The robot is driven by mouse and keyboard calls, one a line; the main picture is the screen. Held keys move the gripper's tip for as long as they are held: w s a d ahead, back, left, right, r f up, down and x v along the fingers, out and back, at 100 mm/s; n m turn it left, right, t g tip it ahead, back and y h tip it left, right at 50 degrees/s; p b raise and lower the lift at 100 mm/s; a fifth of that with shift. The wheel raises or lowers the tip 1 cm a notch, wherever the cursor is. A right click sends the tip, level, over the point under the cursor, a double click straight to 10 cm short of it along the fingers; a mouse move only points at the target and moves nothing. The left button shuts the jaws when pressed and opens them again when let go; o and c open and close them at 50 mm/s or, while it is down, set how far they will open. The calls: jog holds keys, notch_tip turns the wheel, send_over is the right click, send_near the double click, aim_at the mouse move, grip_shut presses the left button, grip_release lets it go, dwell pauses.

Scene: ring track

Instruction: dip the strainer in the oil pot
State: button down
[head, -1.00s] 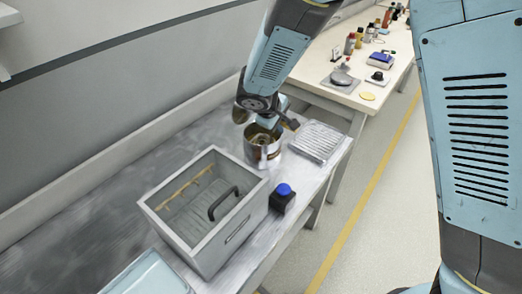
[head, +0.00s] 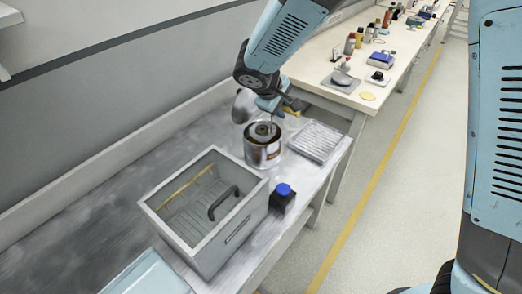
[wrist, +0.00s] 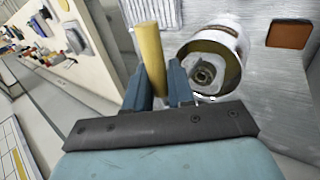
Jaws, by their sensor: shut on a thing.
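The oil pot (head: 263,154) is a shiny metal can standing upright on the metal bench, and it also shows in the wrist view (wrist: 234,36). My gripper (head: 274,106) is above and beside the pot's mouth. In the wrist view my gripper (wrist: 160,92) is shut on a pale wooden handle (wrist: 149,45), which looks like the strainer's handle. A grey round part (wrist: 204,73) shows inside the pot's mouth. I cannot tell whether it is the strainer's head, as its join to the handle is hidden. The oil level is hidden in the current views.
A slatted metal tray (head: 317,141) lies right of the pot. A grey open box (head: 232,240) with a black handle and a blue-topped button (head: 283,195) stand in front. A rounded metal object (head: 243,104) is behind the pot. A cream table (head: 345,98) stands beyond.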

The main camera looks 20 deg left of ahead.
jog(key=shift+r, duration=1.55)
dwell(0.4)
jog(key=shift+r, duration=1.9)
